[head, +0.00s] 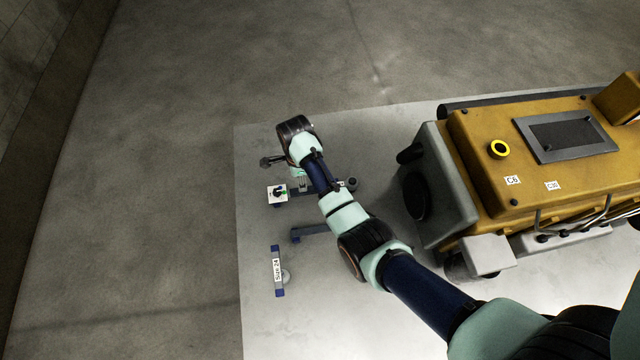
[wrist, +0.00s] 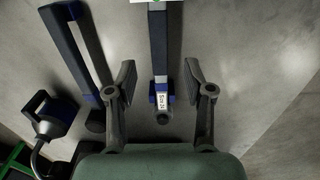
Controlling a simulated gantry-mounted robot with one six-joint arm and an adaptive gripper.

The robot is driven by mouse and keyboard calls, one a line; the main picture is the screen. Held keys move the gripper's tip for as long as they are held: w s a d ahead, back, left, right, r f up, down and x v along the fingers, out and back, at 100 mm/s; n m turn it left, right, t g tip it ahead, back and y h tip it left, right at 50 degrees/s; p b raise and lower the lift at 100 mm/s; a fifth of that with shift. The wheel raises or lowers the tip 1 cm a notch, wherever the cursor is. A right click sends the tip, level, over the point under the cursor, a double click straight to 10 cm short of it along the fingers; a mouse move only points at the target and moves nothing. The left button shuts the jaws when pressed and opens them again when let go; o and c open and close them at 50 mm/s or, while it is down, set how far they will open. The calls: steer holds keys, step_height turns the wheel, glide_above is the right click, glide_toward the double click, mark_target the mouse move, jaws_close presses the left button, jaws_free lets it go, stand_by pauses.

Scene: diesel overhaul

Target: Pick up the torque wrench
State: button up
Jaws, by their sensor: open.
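A long dark bar-shaped tool (wrist: 159,50), which looks like the torque wrench, shows in the wrist view. It has a blue section, a small white label that seems to read "Size 24", and a round end. My open, empty gripper (wrist: 160,86) has one finger on each side of its labelled end. Clear gaps show on both sides, and the height between fingers and tool is hard to judge. In the head view the tool (head: 304,192) lies flat, partly hidden under my arm. My gripper is mostly hidden there.
A second blue-ended bar (wrist: 80,45) lies close to the left finger; a dark blue-capped tool (wrist: 58,112) is farther left. A "Size 24" piece (head: 277,265) lies on the pale surface (head: 255,330). A white-labelled block (head: 277,193) is nearby. The yellow engine (head: 475,150) stands right.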

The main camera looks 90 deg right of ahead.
step_height(320, 180, down, 3)
steer(key=shift+w+a+r+b, duration=0.1)
steer(key=shift+b, duration=0.8)
step_height(320, 180, down, 6)
steer(key=b, duration=0.4)
steer(key=shift+r, duration=0.45)
jaws_close()
